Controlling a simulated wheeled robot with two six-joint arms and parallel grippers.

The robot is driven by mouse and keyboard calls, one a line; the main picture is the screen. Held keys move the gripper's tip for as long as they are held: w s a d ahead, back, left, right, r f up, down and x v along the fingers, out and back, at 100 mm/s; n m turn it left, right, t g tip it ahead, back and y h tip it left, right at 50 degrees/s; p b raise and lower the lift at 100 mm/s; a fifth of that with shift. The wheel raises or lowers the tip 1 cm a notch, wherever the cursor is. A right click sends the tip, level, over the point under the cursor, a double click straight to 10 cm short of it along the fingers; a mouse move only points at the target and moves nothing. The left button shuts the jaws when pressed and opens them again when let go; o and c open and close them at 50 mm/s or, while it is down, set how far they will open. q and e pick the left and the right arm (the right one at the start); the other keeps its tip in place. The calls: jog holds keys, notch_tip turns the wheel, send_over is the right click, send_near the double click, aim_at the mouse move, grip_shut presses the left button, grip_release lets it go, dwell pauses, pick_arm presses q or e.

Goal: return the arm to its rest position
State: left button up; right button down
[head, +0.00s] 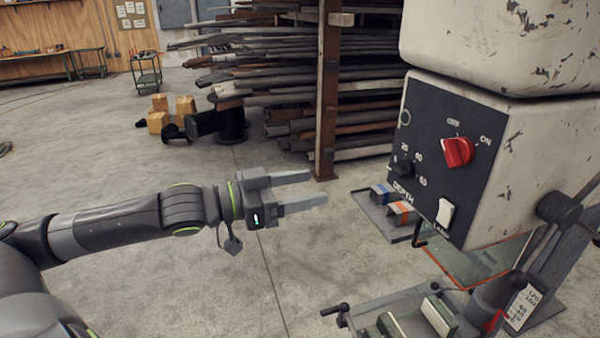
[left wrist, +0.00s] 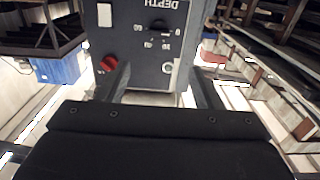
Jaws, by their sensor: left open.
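My left arm (head: 120,220) reaches in from the left of the head view. Its gripper (head: 318,188) is open, with two grey fingers apart and nothing between them. It points right toward the machine's dark control panel (head: 440,165), with a clear gap. In the left wrist view the two fingers of the gripper (left wrist: 160,85) stand apart, and the control panel (left wrist: 140,40) shows upside down beyond them. The panel carries a red knob (head: 458,152), a black depth dial (head: 403,169) and a white switch (head: 445,212). My right gripper is not seen.
A worn cream machine (head: 545,150) fills the right side. A vise (head: 420,318) sits low in front of it. A rack of pipes and bars (head: 290,90) stands behind. Cardboard boxes (head: 158,121) lie on the floor at back left. The floor around my left arm is open.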

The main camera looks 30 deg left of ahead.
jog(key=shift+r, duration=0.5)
